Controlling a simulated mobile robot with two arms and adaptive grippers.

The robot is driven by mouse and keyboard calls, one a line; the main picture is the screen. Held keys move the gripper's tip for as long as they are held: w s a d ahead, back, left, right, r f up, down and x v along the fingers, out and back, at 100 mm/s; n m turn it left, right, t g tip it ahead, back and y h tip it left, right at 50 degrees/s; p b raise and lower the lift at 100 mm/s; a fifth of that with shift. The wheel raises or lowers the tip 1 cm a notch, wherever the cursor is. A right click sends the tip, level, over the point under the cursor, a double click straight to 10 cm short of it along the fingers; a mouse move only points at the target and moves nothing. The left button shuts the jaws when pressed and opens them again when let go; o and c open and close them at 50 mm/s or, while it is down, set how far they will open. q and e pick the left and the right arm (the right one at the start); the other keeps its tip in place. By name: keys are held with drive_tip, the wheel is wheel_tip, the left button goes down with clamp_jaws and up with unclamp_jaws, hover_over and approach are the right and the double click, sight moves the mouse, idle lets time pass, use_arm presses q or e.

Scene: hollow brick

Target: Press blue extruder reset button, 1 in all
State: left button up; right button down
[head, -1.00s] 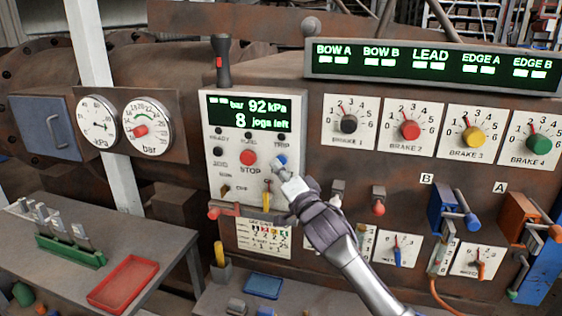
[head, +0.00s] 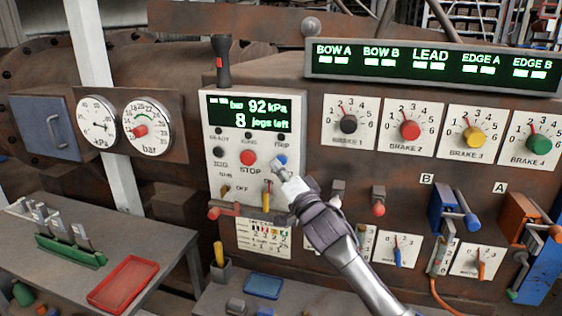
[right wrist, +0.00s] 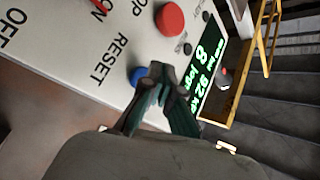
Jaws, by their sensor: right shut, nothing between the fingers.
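The blue reset button (head: 281,160) sits on the white control panel (head: 212,120), right of the red STOP button (head: 248,158). In the right wrist view the blue button (right wrist: 138,76) lies beside the word RESET, just left of my fingertips. My right gripper (head: 278,168) is shut and empty, its tips at or just below the blue button. The right wrist view shows the closed tips (right wrist: 168,78) close to the button and partly over its edge. I cannot tell whether they touch it. My left gripper is not in view.
The panel display (head: 245,112) reads 92 kPa and 8 jogs left. A yellow-handled switch (head: 267,192) is below the button. Brake dials (head: 410,130) are to the right. A bench with a red tray (head: 123,284) stands at left.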

drive_tip(key=shift+w, duration=0.15)
drive_tip(key=shift+w+d, duration=0.15)
drive_tip(key=shift+w, duration=0.1)
drive_tip(key=shift+w+d, duration=0.15)
drive_tip(key=shift+w, duration=0.25)
idle(0.8)
drive_tip(key=shift+s+r, duration=0.1)
drive_tip(key=shift+s, duration=0.05)
drive_tip(key=shift+s+a+p, duration=0.25)
drive_tip(key=shift+s+p, duration=0.3)
drive_tip(key=shift+s, duration=0.15)
drive_tip(key=s, duration=0.1)
drive_tip(key=s+a+p, duration=0.1)
drive_tip(key=s, duration=0.1)
drive_tip(key=s+p, duration=0.1)
drive_tip(key=shift+s+a, duration=0.3)
drive_tip(key=shift+s, duration=0.05)
